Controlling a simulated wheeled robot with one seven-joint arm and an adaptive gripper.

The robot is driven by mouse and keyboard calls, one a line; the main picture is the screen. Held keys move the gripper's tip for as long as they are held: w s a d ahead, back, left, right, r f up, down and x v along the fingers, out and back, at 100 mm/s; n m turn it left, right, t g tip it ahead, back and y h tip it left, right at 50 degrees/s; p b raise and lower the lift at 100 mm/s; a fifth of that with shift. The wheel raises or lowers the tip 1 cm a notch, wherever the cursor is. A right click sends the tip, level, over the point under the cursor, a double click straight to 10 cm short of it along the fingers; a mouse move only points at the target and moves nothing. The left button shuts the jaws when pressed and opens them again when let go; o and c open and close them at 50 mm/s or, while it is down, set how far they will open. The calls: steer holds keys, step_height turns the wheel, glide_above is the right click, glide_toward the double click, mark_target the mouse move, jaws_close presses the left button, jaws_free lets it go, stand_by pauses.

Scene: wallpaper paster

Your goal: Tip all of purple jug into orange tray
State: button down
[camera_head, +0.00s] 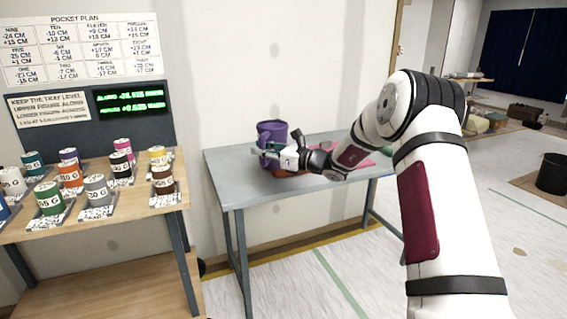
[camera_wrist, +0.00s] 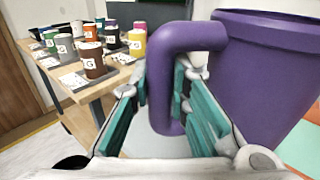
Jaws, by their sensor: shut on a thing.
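The purple jug (camera_head: 272,131) is at the back left of the grey table in the head view and looks about upright. Its body (camera_wrist: 265,75) and thick handle (camera_wrist: 162,90) fill the right and middle of the wrist view. My gripper (camera_head: 268,155) is shut on the handle, with its teal finger pads (camera_wrist: 168,95) on either side. An orange-brown strip (camera_head: 284,173), seemingly the orange tray, shows low beneath my gripper, mostly hidden by it. The jug's contents are not visible.
The grey table (camera_head: 232,185) carries a pink flat thing (camera_head: 365,153) behind my arm. A wooden bench (camera_head: 130,205) at left holds several labelled cans. A dark board with a green display (camera_head: 130,99) stands behind them. The table's front left is clear.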

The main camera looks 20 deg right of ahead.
mark_target(265, 138)
steer(key=shift+r, duration=0.15)
stand_by(0.3)
steer(key=shift+r+p, duration=1.3)
steer(key=shift+r, duration=0.7)
steer(key=shift+f, duration=0.1)
